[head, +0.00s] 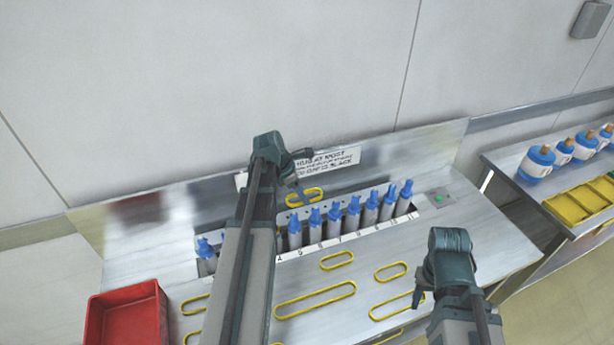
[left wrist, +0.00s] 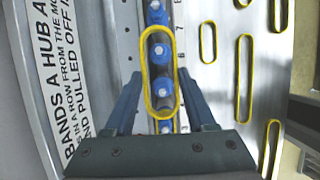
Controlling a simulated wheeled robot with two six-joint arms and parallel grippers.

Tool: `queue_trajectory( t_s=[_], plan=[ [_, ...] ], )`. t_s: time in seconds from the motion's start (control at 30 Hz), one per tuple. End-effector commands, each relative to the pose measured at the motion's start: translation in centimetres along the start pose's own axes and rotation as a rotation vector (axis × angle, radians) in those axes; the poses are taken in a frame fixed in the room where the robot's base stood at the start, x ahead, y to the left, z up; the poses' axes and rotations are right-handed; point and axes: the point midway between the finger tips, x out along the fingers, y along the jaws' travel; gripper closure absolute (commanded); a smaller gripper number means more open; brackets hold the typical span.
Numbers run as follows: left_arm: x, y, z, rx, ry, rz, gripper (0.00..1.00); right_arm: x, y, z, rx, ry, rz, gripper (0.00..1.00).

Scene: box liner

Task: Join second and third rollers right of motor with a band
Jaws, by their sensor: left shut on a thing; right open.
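My left gripper (head: 297,186) is shut on a yellow band (head: 319,190). In the left wrist view the band (left wrist: 147,75) spans lengthwise between the fingers, over blue-topped rollers (left wrist: 161,53). In the head view it appears raised near the back of the row, apart from the roller tops. The grey rollers (head: 334,223) stand upright in a slot behind a numbered strip. My left arm hides part of the row's left end, and I cannot pick out the motor. My right gripper (head: 418,298) is open and empty over the front right of the bench.
Several loose yellow bands (head: 315,300) lie on the metal bench (head: 370,252) in front of the rollers. A red bin (head: 126,316) is at the left. A printed sign (head: 335,160) stands behind the row. A side table (head: 520,178) at the right holds blue-and-white items and a yellow tray.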

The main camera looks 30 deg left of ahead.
Motion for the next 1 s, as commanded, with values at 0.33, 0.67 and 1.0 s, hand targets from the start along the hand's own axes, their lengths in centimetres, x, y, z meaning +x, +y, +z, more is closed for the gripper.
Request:
queue_trajectory(
  t_s=[0.33,0.67,1.0],
  plan=[
    [0.2,0.1,0.0,0.003,0.0,-0.001,0.96,0.2,0.0,0.0,0.0,0.0,0.0,0.5],
    [1.7,0.1,-0.6,0.002,0.0,-0.001,0.96,1.8,-0.2,-0.1,0.001,0.0,0.0,0.5],
    [3.8,0.1,-1.5,0.002,0.0,-0.001,0.96,4.0,-0.4,-0.2,0.001,0.0,0.0,0.5]
  ],
)
